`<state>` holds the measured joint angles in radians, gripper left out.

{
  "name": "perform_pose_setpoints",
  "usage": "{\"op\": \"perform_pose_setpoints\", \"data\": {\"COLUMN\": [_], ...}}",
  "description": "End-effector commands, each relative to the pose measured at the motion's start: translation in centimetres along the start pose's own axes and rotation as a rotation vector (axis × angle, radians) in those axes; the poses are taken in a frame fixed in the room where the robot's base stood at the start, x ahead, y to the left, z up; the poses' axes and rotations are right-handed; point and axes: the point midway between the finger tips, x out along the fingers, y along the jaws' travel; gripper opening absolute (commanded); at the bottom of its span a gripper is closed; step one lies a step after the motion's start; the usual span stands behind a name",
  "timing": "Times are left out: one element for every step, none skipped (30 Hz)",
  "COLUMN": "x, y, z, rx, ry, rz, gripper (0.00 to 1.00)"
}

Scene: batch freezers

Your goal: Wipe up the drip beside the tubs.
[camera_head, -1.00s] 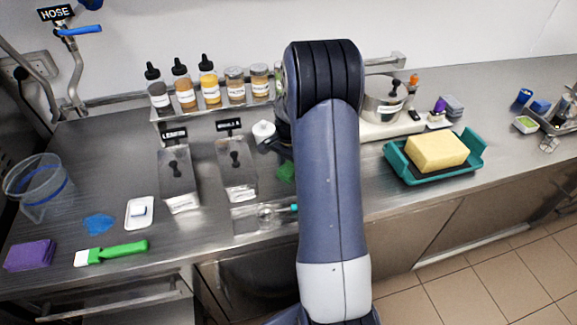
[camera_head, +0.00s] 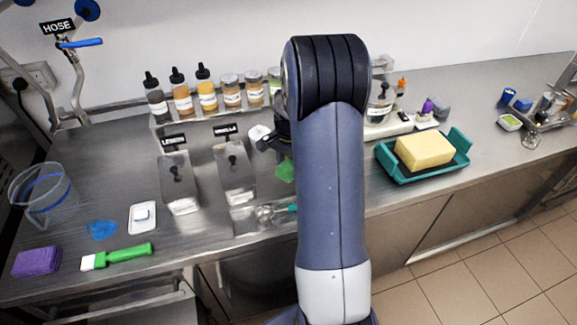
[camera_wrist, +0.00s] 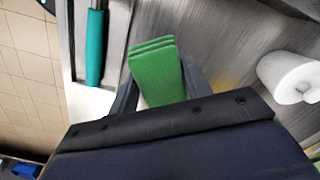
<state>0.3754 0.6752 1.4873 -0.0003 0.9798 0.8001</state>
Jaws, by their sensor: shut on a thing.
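My gripper (camera_wrist: 155,85) is shut on a folded green cloth (camera_wrist: 155,72), low over the steel counter. Whether the cloth touches the counter is unclear. In the head view my arm hides most of the gripper, and the green cloth (camera_head: 285,170) shows just left of the arm. Two steel tubs with dark-knobbed lids, labelled lemon (camera_head: 178,182) and vanilla (camera_head: 236,172), stand left of it. A faint yellowish smear (camera_wrist: 228,78) shows on the counter right of the cloth in the wrist view; it may be the drip.
Bottles and jars (camera_head: 208,96) line the back. A blue patch (camera_head: 102,229) and a green-handled brush (camera_head: 118,256) lie left.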

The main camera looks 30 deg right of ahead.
Motion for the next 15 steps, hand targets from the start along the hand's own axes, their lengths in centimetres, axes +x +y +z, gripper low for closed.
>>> {"op": "perform_pose_setpoints", "data": {"x": [-0.8, -1.1, -1.4, -1.6, -1.8, -2.0, -2.1, -2.2, -2.2, -2.2, -2.2, -2.2, -2.2, -2.2, -2.2], "y": [0.1, 0.1, 0.2, 0.2, 0.2, 0.3, 0.3, 0.3, 0.3, 0.3, 0.3, 0.3, 0.3, 0.3, 0.3], "z": [0.0, 0.0, 0.0, 0.0, 0.0, 0.1, 0.1, 0.1, 0.1, 0.1, 0.1, 0.1, 0.1, 0.1, 0.1], "rx": [0.0, -0.001, -0.001, -0.002, -0.002, -0.003, -0.003, -0.003, -0.004, -0.004, -0.004, -0.004, -0.004, -0.004, -0.004], "ry": [0.0, 0.0, 0.0, 0.0, 0.0, 0.0, 0.0, 0.0, 0.0, 0.0, 0.0, 0.0, 0.0, 0.0, 0.0], "rz": [0.0, 0.0, 0.0, 0.0, 0.0, 0.0, 0.0, 0.0, 0.0, 0.0, 0.0, 0.0, 0.0, 0.0, 0.0], "gripper": [0.25, 0.25, 0.25, 0.25, 0.25, 0.25, 0.25, 0.25, 0.25, 0.25, 0.25, 0.25, 0.25, 0.25, 0.25]}}
